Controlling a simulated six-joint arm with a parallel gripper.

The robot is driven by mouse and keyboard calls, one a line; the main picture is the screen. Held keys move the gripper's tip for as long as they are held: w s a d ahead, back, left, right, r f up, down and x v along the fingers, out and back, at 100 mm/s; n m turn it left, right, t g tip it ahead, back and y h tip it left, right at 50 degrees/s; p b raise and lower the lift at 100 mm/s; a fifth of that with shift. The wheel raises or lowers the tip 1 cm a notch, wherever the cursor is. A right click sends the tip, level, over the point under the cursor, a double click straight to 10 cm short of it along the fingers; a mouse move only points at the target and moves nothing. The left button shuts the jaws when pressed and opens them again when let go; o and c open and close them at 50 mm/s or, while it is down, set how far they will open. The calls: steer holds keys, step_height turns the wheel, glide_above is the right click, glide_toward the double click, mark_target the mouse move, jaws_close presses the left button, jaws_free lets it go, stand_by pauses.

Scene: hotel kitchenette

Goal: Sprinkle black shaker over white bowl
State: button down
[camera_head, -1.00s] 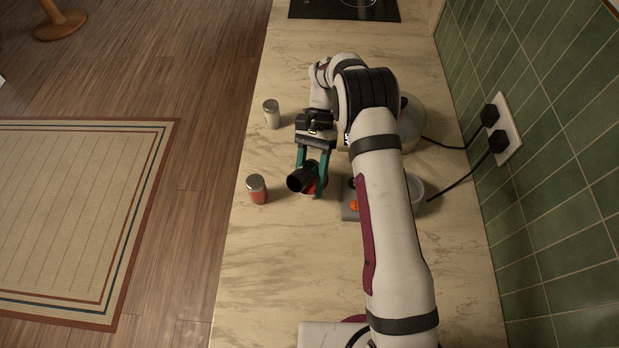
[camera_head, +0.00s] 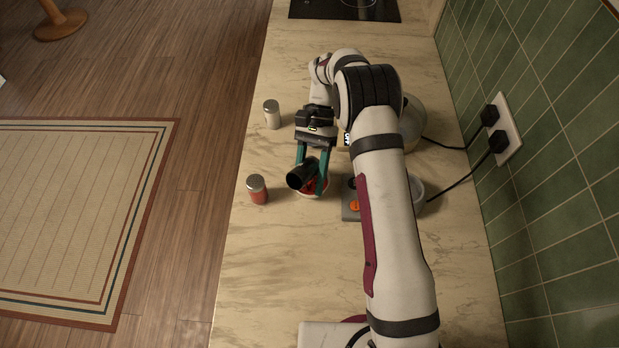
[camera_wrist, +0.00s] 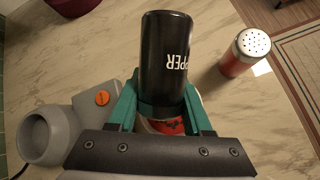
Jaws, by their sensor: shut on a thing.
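My gripper (camera_head: 311,173) is shut on the black shaker (camera_head: 300,177), its teal fingers on either side. The shaker is tipped well over, its dark end pointing left in the head view. In the wrist view only a little of the red contents shows below the shaker. I cannot see any falling grains.
A red-filled shaker with a metal cap (camera_head: 257,190) stands left of the bowl. A pale shaker (camera_head: 272,115) stands farther back. A grey appliance with an orange button (camera_head: 354,206) is close on the right, partly behind my arm. A clear round vessel (camera_head: 412,125) and plugged cords (camera_head: 497,141) are near the wall.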

mark_target(307, 167)
steer(key=shift+f, duration=0.6)
steer(key=shift+d+r+t+h, duration=0.15)
steer(key=shift+r+t+h, duration=0.5)
steer(key=shift+t, duration=0.55)
steer(key=r+t+h, duration=0.1)
steer(key=t, duration=0.1)
steer(key=r+m+t+h, duration=0.1)
steer(key=t, duration=0.1)
steer(key=shift+a+r, duration=0.2)
step_height(307, 167, up, 2)
steer(key=t+h, duration=0.1)
steer(key=t, duration=0.2)
steer(key=t+h, duration=0.1)
steer(key=shift+s+a+r+t+h, duration=0.1)
steer(key=shift+r+t+h, duration=0.15)
steer(key=shift+t+h, duration=0.1)
steer(key=r+t+h, duration=0.1)
steer(key=t, duration=0.1)
steer(key=s+a+r+m+t+h, duration=0.1)
steer(key=t+h, duration=0.1)
steer(key=s+r+t+h, duration=0.1)
steer(key=t, duration=0.1)
steer(key=shift+s+a+r+m+t, duration=0.1)
steer(key=shift+s+a+m+t, duration=0.1)
steer(key=shift+s+m+t, duration=0.1)
steer(key=shift+s+a+r+m+t+h, duration=0.1)
steer(key=shift+s+r+m+t+h, duration=0.15)
steer(key=shift+r+t+h, duration=0.45)
steer(key=shift+f, duration=0.15)
